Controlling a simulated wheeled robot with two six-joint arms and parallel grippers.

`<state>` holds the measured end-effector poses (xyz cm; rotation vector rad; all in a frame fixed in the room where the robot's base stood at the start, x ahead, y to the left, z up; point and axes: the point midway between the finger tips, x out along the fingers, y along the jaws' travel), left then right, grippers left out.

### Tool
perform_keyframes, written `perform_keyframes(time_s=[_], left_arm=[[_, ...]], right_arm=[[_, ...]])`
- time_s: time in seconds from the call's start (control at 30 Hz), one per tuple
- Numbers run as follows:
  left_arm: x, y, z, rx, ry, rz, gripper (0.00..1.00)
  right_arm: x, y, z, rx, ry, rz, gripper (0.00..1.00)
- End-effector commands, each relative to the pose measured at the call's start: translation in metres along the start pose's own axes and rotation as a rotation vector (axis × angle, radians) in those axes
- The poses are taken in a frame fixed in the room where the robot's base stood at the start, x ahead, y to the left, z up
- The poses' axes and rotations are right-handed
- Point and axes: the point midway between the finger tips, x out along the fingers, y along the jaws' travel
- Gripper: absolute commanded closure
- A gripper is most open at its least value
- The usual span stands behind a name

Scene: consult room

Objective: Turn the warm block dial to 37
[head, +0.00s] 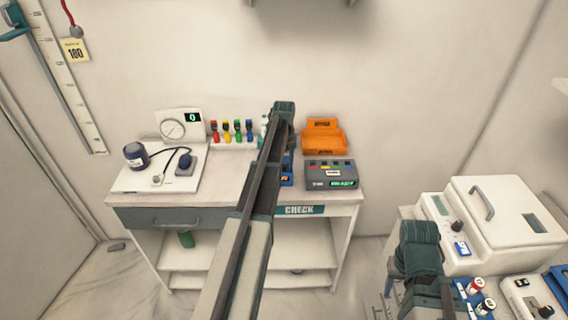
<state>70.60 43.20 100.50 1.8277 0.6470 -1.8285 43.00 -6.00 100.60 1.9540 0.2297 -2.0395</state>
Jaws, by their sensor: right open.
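A white lidded box (508,222) with a handle stands on the right-hand bench, with a black dial (457,227) and a blue label on its front. A smaller pale device (527,297) with a dark knob (545,311) sits in front of it. I cannot tell which is the warm block, and no dial number is readable. My right arm's dark joint (420,248) is left of the box, apart from both dials. Thin grey prongs beside it look like my right gripper (386,298), open and empty. My left arm (255,200) crosses the middle; its fingertips are hidden.
A desk (225,185) at the back holds a pressure gauge, coloured bottles, an orange tray (323,138) and a dark device (331,174). A blue rack with capped tubes (478,292) is beside my right arm. Open floor lies between desk and bench.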

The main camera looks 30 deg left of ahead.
Motion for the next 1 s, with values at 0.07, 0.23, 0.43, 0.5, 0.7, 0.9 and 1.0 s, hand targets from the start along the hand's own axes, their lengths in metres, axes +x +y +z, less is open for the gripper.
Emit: perform_keyframes(time_s=[0.07,0.23,0.43,0.5,0.7,0.9,1.0], left_arm=[[0.000,0.000,0.000,0.000,0.000,0.000,0.41],[0.000,0.000,0.000,0.000,0.000,0.000,0.41],[-0.003,0.000,0.000,0.000,0.000,0.000,0.41],[-0.007,0.000,0.000,0.000,0.000,0.000,0.41],[-0.026,0.000,0.000,0.000,0.000,0.000,0.41],[-0.055,0.000,0.000,0.000,0.000,0.000,0.41],[-0.071,0.000,0.000,0.000,0.000,0.000,0.41]], right_arm=[[0.000,0.000,0.000,0.000,0.000,0.000,0.50],[0.000,0.000,0.000,0.000,0.000,0.000,0.50],[-0.003,0.000,0.000,0.000,0.000,0.000,0.50],[-0.007,0.001,0.000,0.000,0.000,0.000,0.50],[-0.026,0.003,0.002,-0.001,0.000,0.000,0.50],[-0.055,0.005,0.003,0.002,0.000,-0.001,0.50],[-0.071,0.007,0.004,0.005,0.000,-0.001,0.50]])
